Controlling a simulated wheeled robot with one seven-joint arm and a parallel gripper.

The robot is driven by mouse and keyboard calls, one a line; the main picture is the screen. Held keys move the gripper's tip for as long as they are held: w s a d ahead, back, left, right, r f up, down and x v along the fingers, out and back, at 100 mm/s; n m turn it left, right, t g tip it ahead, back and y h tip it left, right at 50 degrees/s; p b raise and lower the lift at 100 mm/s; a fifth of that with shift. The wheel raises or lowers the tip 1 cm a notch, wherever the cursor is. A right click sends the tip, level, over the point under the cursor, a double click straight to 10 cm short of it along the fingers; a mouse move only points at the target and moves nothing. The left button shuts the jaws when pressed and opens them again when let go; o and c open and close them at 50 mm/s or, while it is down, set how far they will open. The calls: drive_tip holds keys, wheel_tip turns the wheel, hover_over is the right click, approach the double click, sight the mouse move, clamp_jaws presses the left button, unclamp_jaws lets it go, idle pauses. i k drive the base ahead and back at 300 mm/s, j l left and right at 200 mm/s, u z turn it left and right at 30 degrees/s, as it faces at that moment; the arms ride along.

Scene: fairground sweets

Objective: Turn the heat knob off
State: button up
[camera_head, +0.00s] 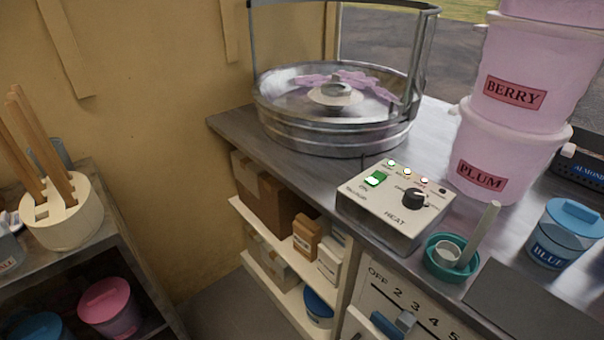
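The heat knob (414,197) is a round black knob on top of a pale control box (378,212), above the printed word HEAT. A light mark shows on the knob, but its exact setting is too small to read. Along the box's back edge is a row of small lamps (407,171); most glow and the rightmost looks dark. A green rocker switch (375,179) is lit at the left of the box. My gripper is not seen in this view.
A metal candyfloss pan (335,118) stands behind the box. Plum (500,160) and berry (530,75) tubs are stacked at right. A teal dish (450,262) with a stick sits close by the box's right. Below, a panel (385,285) reads OFF and numbers, with a grey-blue lever (404,320).

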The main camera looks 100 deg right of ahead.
sight(413, 198)
drive_tip(key=z, duration=1.9)
drive_tip(key=i+z, duration=0.3)
drive_tip(key=z, duration=0.2)
drive_tip(key=i+z, duration=0.3)
drive_tip(key=z, duration=0.2)
